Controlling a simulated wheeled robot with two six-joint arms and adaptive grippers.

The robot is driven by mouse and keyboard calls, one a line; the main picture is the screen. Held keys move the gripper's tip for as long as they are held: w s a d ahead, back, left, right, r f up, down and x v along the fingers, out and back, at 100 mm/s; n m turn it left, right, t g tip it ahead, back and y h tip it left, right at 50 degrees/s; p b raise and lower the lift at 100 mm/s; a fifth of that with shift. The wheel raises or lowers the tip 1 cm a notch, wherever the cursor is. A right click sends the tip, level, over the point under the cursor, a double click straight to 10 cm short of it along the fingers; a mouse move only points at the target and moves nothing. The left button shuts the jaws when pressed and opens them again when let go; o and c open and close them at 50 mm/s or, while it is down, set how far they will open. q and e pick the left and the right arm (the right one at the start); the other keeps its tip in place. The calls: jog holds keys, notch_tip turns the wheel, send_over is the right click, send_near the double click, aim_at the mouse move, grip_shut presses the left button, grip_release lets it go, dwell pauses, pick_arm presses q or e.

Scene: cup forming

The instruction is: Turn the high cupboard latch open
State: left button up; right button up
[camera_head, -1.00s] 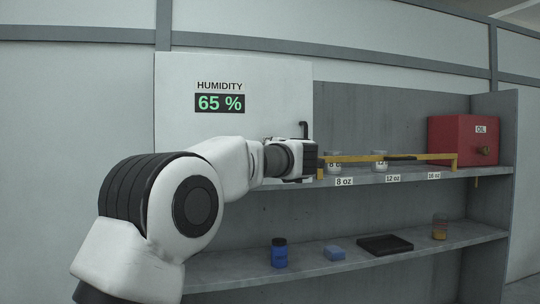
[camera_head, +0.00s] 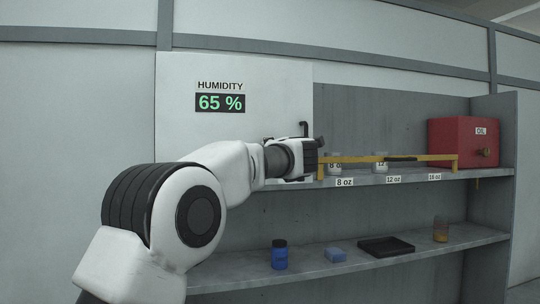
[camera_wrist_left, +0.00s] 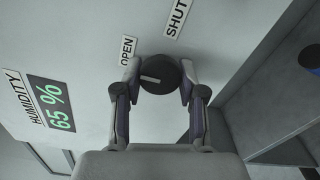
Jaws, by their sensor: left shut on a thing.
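The white cupboard front (camera_head: 175,90) carries the latch, a dark round knob (camera_wrist_left: 161,74) with a short white mark on its left part in the left wrist view. An OPEN label (camera_wrist_left: 128,50) sits up and left of the knob, and a SHUT label (camera_wrist_left: 177,19) sits above it. My left gripper (camera_head: 312,150) is shut on the knob, one finger on each side, as the left wrist view shows. In the head view the knob is hidden by my gripper and arm. My right gripper is not in view.
A dark upright handle (camera_head: 304,130) stands close above my left gripper. A yellow bar (camera_head: 350,159) runs along the upper shelf just right of it, by small cups (camera_head: 334,169). A red OIL box (camera_head: 460,140) is farther right. The lower shelf (camera_head: 225,273) holds several items.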

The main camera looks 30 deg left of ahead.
pick_arm(q)
jog(key=o, duration=1.1)
jog(key=shift+o, duration=0.2)
jog(key=v, duration=1.1)
jog(key=shift+d, duration=0.35)
jog(key=shift+s+f, duration=0.1)
jog(key=shift+s, duration=0.15)
